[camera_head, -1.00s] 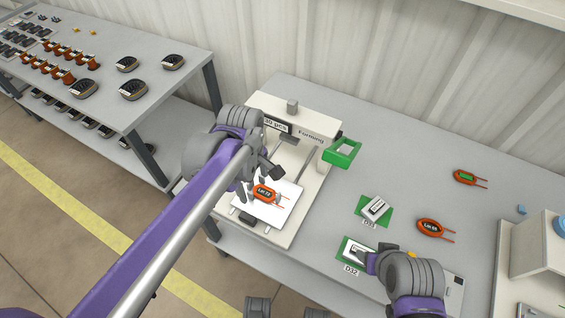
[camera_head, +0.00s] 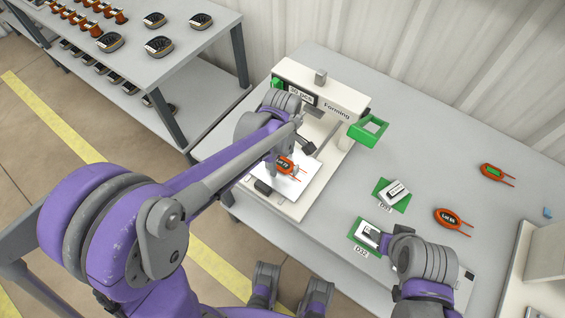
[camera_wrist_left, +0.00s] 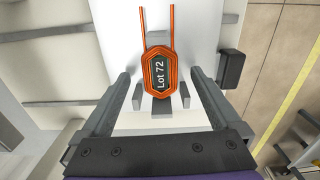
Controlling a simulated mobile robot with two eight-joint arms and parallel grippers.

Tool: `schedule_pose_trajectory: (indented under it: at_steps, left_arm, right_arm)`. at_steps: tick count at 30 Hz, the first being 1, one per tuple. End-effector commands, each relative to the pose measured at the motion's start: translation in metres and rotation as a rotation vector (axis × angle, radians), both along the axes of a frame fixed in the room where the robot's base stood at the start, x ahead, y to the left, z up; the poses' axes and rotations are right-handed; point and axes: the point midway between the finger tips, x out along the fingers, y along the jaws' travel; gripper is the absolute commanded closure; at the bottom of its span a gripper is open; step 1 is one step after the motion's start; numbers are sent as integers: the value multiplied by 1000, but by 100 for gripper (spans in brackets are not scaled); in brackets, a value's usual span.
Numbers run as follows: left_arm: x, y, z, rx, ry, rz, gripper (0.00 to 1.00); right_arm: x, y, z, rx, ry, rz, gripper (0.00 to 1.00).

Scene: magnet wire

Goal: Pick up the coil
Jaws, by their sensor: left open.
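An orange coil labelled "Lot 72" (camera_wrist_left: 147,78) lies on a white plate, its two leads pointing away from my left gripper. In the head view the coil (camera_head: 290,165) sits on the forming machine (camera_head: 328,103), partly covered by my left gripper (camera_head: 277,167). In the left wrist view my left gripper (camera_wrist_left: 160,76) is open, with one finger on each side of the coil and a visible gap to each. My right gripper (camera_head: 386,240) is at a white block (camera_head: 367,233) on the green pad marked D32; its finger opening is unclear.
Another orange coil (camera_head: 448,218) and a green-centred one (camera_head: 492,171) lie on the table at right. A white block (camera_head: 397,191) sits on another green pad. A parts shelf (camera_head: 215,45) is at left.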

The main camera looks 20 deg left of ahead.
Motion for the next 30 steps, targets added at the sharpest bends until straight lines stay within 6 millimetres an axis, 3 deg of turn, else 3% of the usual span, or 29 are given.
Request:
schedule_pose_trajectory:
  at_steps: [9,25,30]
  left_arm:
    - [0,0,-6,0,0,0,4]
    - [0,0,-6,0,0,0,100]
    - [0,0,-6,0,0,0,100]
  right_arm:
    - [0,0,-1,0,0,0,43]
    - [0,0,-1,0,0,0,43]
    - [0,0,-1,0,0,0,43]
